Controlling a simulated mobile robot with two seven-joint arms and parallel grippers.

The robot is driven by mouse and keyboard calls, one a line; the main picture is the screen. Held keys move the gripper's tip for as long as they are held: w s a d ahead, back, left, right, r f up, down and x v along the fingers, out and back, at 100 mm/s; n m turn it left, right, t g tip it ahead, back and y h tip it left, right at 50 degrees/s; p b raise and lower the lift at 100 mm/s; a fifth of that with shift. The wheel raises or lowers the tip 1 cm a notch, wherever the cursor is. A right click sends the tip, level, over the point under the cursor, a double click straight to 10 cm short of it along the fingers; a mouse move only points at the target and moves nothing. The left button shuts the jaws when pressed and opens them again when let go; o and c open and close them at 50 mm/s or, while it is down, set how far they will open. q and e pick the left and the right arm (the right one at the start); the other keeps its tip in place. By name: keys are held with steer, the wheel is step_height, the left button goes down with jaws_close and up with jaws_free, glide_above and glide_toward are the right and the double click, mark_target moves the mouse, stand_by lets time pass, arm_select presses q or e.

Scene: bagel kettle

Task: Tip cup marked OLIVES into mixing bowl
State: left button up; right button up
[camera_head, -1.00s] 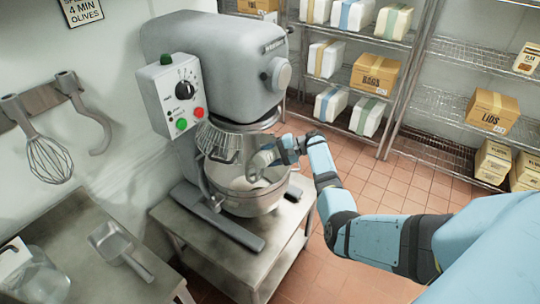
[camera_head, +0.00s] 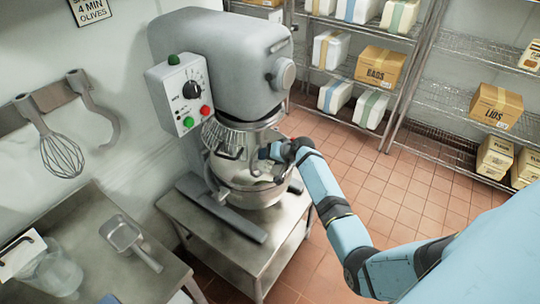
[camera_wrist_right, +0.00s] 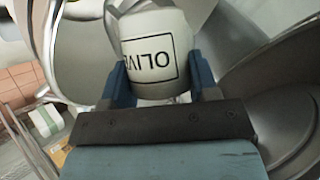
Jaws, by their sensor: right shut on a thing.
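The white cup marked OLIVES (camera_wrist_right: 155,60) is between the fingers of my right gripper (camera_wrist_right: 158,82), with its lettering upside down in the right wrist view. In the head view my right gripper (camera_head: 272,153) reaches in from the right over the steel mixing bowl (camera_head: 252,197), under the mixer head. The cup is mostly hidden there by the gripper and the mixer parts, so its exact tilt and contents cannot be told. The right wrist view shows curved steel surfaces close around the cup. My left gripper is out of view.
The grey mixer (camera_head: 220,65) with its wire guard (camera_head: 224,138) stands close above and behind the bowl. A metal scoop (camera_head: 125,238) and a clear container (camera_head: 52,272) are on the left counter. Shelves with boxes stand behind.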

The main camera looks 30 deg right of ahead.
steer(key=s+a+n+t+h, duration=0.2)
steer(key=s+a, duration=0.5)
steer(key=s, duration=0.4)
steer(key=n+h, duration=0.1)
steer(key=h, duration=0.1)
steer(key=shift+s+h+p, duration=0.15)
steer(key=shift+h+p, duration=0.15)
steer(key=shift+p, duration=0.05)
